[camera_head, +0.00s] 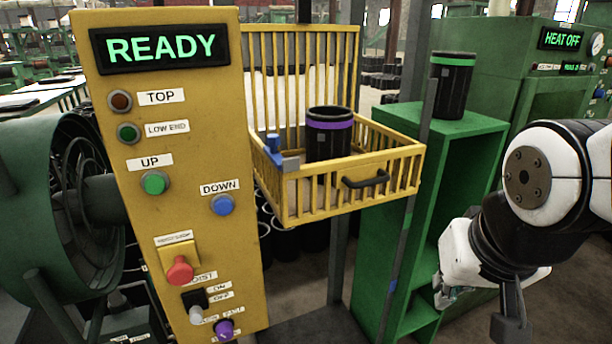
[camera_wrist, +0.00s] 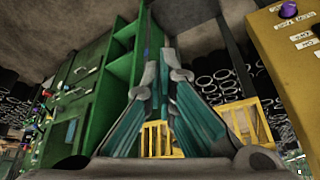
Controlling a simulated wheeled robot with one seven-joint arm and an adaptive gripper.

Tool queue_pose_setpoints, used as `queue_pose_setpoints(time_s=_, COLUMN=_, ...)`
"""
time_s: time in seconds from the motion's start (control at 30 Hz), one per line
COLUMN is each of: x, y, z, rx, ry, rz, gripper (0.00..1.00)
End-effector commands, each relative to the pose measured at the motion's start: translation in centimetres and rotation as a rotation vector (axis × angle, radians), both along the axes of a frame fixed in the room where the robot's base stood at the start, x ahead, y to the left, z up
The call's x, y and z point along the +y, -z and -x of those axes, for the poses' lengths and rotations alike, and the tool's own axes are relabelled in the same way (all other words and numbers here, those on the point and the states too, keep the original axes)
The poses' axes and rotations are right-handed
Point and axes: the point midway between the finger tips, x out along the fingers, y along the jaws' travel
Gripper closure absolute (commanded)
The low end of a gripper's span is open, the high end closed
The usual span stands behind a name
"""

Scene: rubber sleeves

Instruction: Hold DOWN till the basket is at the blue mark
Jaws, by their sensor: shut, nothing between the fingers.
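The yellow panel (camera_head: 180,110) stands at left in the head view, with a blue DOWN button (camera_head: 222,204) at its right edge. The yellow basket (camera_head: 300,208) hangs right of the panel, holding a black sleeve with a purple band (camera_head: 329,145). A small blue mark (camera_head: 393,285) shows on the grey post, well below the basket. My gripper (camera_head: 443,297) is low at the right, partly hidden by the wrist, apart from button and basket. In the wrist view its fingers (camera_wrist: 166,58) are shut and empty, with the basket (camera_wrist: 245,122) beyond them.
The display (camera_head: 160,48) reads READY. A red stop knob (camera_head: 180,270), a hoist switch (camera_head: 195,305) and a purple knob (camera_head: 224,329) sit low on the panel. A green-banded sleeve (camera_head: 453,88) stands on the green cabinet (camera_head: 440,125). A green machine (camera_head: 40,200) is left.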

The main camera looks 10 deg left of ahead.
Motion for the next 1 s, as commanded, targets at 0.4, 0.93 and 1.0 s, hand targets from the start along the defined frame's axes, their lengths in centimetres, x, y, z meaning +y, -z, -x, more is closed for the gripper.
queue_pose_setpoints(time_s=0.4, x=15.9, y=2.1, z=-4.2, rx=-0.008, ry=0.009, rz=-0.337, gripper=1.0)
queue_pose_setpoints(time_s=0.93, x=29.4, y=-0.1, z=-2.1, rx=0.056, ry=0.197, rz=-0.828, gripper=1.0)
queue_pose_setpoints(time_s=1.0, x=29.6, y=-0.2, z=-2.1, rx=0.056, ry=0.203, rz=-0.839, gripper=1.0)
